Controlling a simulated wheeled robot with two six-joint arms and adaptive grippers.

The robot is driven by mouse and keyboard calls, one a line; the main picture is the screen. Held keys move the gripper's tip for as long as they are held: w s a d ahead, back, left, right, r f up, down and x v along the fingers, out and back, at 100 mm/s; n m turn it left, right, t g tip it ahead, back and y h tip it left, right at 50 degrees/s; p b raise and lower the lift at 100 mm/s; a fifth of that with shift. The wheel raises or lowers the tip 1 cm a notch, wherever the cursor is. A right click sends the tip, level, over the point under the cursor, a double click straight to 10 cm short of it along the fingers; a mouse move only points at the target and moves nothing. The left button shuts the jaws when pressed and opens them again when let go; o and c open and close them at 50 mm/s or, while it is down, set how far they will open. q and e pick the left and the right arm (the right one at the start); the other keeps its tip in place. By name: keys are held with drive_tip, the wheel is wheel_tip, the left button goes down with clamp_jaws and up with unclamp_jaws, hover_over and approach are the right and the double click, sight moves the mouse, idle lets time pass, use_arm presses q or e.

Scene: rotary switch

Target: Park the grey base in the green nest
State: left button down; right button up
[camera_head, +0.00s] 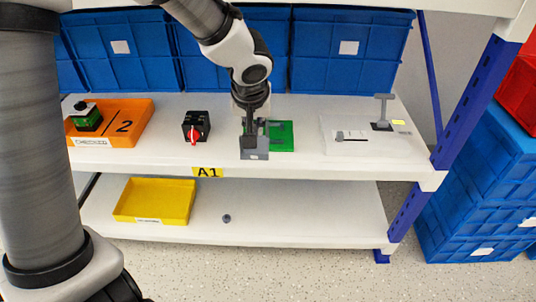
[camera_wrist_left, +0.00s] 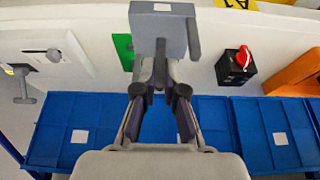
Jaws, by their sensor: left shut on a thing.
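The grey base (camera_head: 254,154) is a dark grey block with a small light label on its face. My left gripper (camera_head: 254,126) is shut on it and holds it in front and to the left of the green nest (camera_head: 284,136). In the left wrist view the grey base (camera_wrist_left: 158,34) is gripped between the fingers (camera_wrist_left: 160,82). The green nest (camera_wrist_left: 123,50) shows partly behind and to its left there. The gripper and base hide part of the nest. I cannot tell the exact gap between base and shelf. My right gripper is not in view.
A black box with a red rotary knob (camera_head: 196,127) stands to the left. An orange tray (camera_head: 124,124) is further left. A white panel with a slot (camera_head: 345,147) lies to the right. Blue crates (camera_head: 240,60) line the back. A yellow bin (camera_head: 155,200) sits below.

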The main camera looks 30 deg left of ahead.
use_arm(q)
drive_tip(key=f+b, duration=0.1)
drive_tip(key=a+f+b, duration=0.1)
drive_tip(key=f, duration=0.1)
drive_tip(key=shift+s+a+b, duration=0.1)
drive_tip(key=shift+s+b, duration=0.1)
drive_tip(key=shift+b, duration=0.1)
drive_tip(key=shift+r, duration=0.1)
drive_tip(key=w+a+f+b, duration=0.1)
drive_tip(key=w, duration=0.4)
drive_tip(key=w+a+f+b, duration=0.2)
drive_tip(key=w, duration=0.3)
drive_tip(key=w+a+f+b, duration=0.1)
drive_tip(key=w+a+f, duration=0.1)
drive_tip(key=w, duration=0.3)
drive_tip(key=shift+r, duration=0.2)
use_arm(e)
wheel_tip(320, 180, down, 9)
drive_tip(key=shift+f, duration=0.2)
use_arm(q)
drive_tip(key=shift+f, duration=0.15)
drive_tip(key=c, duration=1.3)
unclamp_jaws()
drive_tip(key=shift+o, duration=0.2)
